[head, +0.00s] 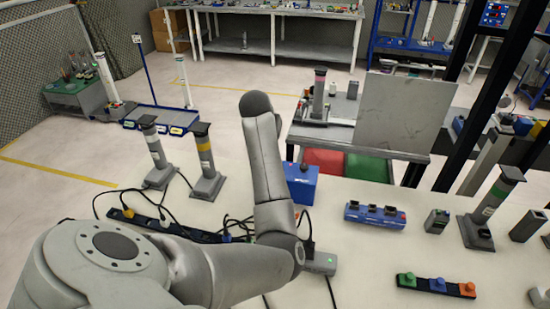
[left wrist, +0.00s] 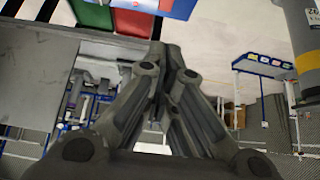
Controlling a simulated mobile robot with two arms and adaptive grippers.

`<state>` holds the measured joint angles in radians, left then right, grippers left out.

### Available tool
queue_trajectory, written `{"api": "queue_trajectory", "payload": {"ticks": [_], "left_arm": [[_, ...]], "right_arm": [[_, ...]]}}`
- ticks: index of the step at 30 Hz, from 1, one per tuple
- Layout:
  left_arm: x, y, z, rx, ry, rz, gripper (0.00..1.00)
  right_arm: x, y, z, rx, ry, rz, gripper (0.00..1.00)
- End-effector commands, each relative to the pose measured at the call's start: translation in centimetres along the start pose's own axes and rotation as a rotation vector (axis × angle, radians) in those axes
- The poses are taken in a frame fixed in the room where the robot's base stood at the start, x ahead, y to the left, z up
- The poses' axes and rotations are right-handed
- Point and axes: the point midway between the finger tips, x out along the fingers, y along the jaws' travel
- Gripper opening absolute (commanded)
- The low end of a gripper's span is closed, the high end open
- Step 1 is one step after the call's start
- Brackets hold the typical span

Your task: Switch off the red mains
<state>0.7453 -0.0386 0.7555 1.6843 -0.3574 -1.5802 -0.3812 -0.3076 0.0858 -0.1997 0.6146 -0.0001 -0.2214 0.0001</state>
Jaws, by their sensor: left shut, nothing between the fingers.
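I cannot tell for sure which thing is the red mains. A grey post with a reddish band (head: 319,90) stands on the cart at the back. A blue strip with several black switches (head: 375,215) lies on the white table, with a small red part at its right end. My left arm reaches over the table and hides part of it. My left gripper (left wrist: 165,52) shows only in the left wrist view, its fingers shut with nothing between them. In the head view it is hidden behind my arm. My right gripper is in no view.
Grey posts with white (head: 153,145) and yellow bands (head: 205,150) stand on the left, a green-banded one (head: 490,208) on the right. A dark power strip (head: 160,226) with cables, a blue box (head: 300,183) and a button strip (head: 436,285) lie around my arm.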

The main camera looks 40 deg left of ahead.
Motion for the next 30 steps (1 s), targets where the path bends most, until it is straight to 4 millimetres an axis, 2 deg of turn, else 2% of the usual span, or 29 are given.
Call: {"api": "queue_trajectory", "payload": {"ticks": [8,20,24,30], "left_arm": [[3.9,0.0,0.0,0.0,-0.006,0.001,0.0],[9.3,0.0,0.0,0.0,-0.003,0.001,0.0],[10.7,0.1,1.6,-0.001,-0.005,0.002,0.0],[11.9,0.1,2.8,-0.001,-0.003,0.002,0.0]], "right_arm": [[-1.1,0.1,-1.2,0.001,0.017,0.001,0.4],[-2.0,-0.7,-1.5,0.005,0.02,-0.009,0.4],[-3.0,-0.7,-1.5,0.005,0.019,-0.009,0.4],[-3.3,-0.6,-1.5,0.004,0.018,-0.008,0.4]]}}
